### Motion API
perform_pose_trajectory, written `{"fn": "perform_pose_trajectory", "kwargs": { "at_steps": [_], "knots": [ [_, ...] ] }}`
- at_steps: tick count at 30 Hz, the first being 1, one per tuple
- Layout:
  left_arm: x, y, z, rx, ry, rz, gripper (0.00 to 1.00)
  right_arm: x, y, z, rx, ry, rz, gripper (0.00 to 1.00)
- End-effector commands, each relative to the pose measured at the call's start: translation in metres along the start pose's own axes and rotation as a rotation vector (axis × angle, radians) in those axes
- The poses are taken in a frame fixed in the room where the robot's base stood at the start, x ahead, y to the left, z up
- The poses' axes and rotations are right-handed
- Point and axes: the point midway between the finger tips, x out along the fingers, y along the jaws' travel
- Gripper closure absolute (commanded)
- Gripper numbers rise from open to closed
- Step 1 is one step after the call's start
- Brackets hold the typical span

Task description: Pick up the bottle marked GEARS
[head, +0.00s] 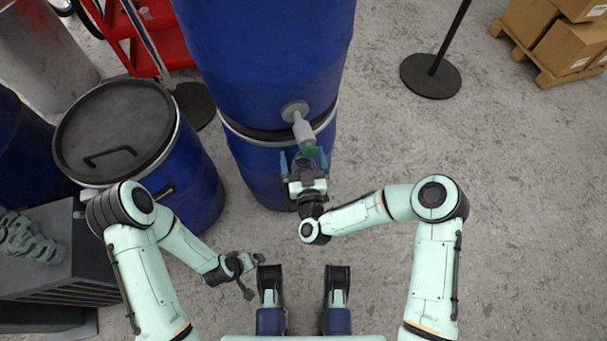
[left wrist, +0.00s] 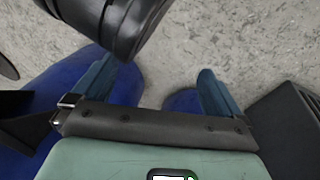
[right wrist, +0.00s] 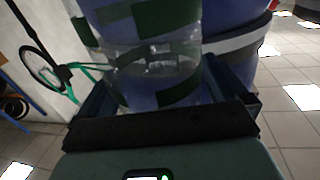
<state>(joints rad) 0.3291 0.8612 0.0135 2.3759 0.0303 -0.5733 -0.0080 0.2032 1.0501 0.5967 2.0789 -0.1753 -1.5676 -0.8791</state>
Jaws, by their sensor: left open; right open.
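A clear bottle with green bands (right wrist: 160,75) fills the space between the fingers of my right gripper (right wrist: 158,92) in the right wrist view. No marking on it is readable. In the head view my right gripper (head: 303,160) is open at the front of the blue barrels. A small green patch (head: 312,150) shows between its fingers, just below a pale grey cylinder with a round disc (head: 304,131). Whether the fingers touch the bottle cannot be told. My left gripper (head: 254,275) is open and low at the left; the left wrist view shows it empty (left wrist: 155,88).
Blue barrels (head: 265,50) stand behind my right gripper. A lidded barrel (head: 190,195) stands at the left, with a dark grey box (head: 60,240) beside it. A post on a round base (head: 430,76) and boxes on a pallet (head: 565,45) are far right.

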Motion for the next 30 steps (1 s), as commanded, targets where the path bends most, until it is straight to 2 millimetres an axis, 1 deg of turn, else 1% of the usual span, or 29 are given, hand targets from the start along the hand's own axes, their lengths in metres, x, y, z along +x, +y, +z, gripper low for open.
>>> {"fn": "perform_pose_trajectory", "kwargs": {
  "at_steps": [5, 6, 8, 9, 11, 12, 13, 14, 20, 23, 26, 29, 30],
  "knots": [
    [-0.001, 0.0, 0.0, 0.0, -0.001, 0.0, 0.0, 0.0, 0.0, -0.001, 0.0, 0.0, 0.0, 0.0],
    [-0.001, 0.0, 0.0, 0.0, -0.001, 0.0, 0.0, 0.0, 0.0, -0.001, 0.0, 0.0, 0.0, 0.13],
    [-0.001, 0.0, 0.0, 0.0, 0.0, 0.0, 0.0, 0.0, 0.0, 0.0, 0.0, 0.0, 0.0, 0.33],
    [-0.001, 0.0, 0.0, 0.0, 0.0, 0.0, 0.0, 0.0, 0.0, 0.0, 0.0, 0.0, 0.0, 0.46],
    [-0.001, 0.0, 0.0, 0.0, 0.0, 0.0, 0.0, 0.0, 0.0, 0.0, 0.0, 0.0, 0.0, 0.65],
    [0.0, 0.0, 0.0, 0.0, 0.0, 0.0, 0.0, 0.0, 0.0, 0.0, 0.0, 0.0, 0.0, 0.78],
    [0.0, 0.0, 0.0, 0.0, 0.0, 0.0, 0.0, 0.0, 0.0, -0.001, 0.0, 0.001, 0.0, 0.78],
    [0.0, 0.0, 0.0, 0.0, 0.0, 0.001, 0.0, 0.0, 0.0, -0.001, 0.0, 0.001, 0.0, 0.86],
    [-0.001, 0.001, 0.0, 0.0, 0.001, 0.001, 0.0, -0.001, 0.0, -0.001, 0.0, 0.001, -0.001, 0.86],
    [-0.003, 0.003, -0.002, 0.002, 0.007, 0.004, 0.0, -0.001, 0.0, -0.005, 0.0, 0.001, -0.001, 0.86],
    [-0.007, 0.007, -0.007, 0.006, 0.023, 0.012, 0.0, -0.001, -0.001, -0.012, 0.0, 0.002, -0.002, 0.86],
    [-0.014, 0.014, -0.015, 0.012, 0.05, 0.024, 0.0, -0.001, -0.001, -0.024, -0.001, 0.004, -0.002, 0.86],
    [-0.017, 0.016, -0.015, 0.014, 0.049, 0.027, 0.0, -0.001, -0.001, -0.03, -0.002, 0.004, -0.003, 0.86]
  ]
}}
